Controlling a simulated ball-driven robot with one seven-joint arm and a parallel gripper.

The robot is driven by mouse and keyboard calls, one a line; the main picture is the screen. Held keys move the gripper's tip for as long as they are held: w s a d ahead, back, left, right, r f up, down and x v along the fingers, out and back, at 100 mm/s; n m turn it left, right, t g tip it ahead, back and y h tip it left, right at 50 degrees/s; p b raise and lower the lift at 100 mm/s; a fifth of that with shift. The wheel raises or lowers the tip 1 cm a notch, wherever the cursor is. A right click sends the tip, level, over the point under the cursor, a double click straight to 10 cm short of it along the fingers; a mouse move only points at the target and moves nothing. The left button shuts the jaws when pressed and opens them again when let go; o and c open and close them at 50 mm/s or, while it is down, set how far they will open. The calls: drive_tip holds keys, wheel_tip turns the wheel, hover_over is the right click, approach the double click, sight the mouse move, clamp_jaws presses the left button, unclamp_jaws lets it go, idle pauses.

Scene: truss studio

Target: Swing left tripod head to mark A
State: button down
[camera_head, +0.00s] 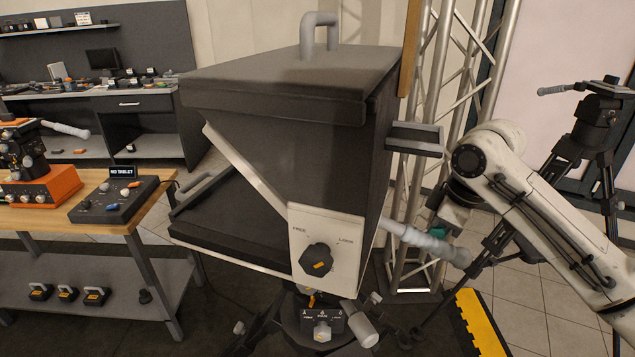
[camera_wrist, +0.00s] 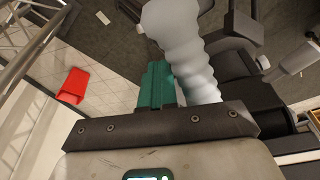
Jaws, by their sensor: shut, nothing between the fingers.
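The left tripod head (camera_head: 322,325) stands at the centre bottom, under a large black hooded box (camera_head: 290,90). Its label plate shows letters and the word PARK, too small to read fully. A pale panel (camera_head: 335,228) bears a dark knob (camera_head: 316,259) between FREE and LOCK. A grey ribbed pan handle (camera_head: 425,241) sticks out to the right. My gripper (camera_head: 440,231) is shut and empty by this handle. In the wrist view, its teal fingers (camera_wrist: 155,85) lie beside the handle's ribbed grip (camera_wrist: 182,48). I cannot tell whether they touch; the fingertips are partly hidden.
A second tripod (camera_head: 597,125) stands at the right, behind my arm. A metal truss (camera_head: 440,110) rises behind the handle. A wooden bench (camera_head: 75,215) with a control box (camera_head: 122,198) is at the left. A yellow-black floor strip (camera_head: 480,325) lies at the lower right.

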drive_tip(key=shift+s, duration=0.55)
drive_tip(key=shift+s+p, duration=0.65)
drive_tip(key=shift+s, duration=0.25)
drive_tip(key=shift+w, duration=0.15)
idle(0.6)
drive_tip(key=shift+w+d, duration=0.1)
drive_tip(key=shift+w, duration=0.5)
drive_tip(key=w+a+p+v, duration=0.1)
drive_tip(key=p+v, duration=0.7)
drive_tip(key=shift+a+r, duration=0.35)
drive_tip(key=shift+r, duration=0.25)
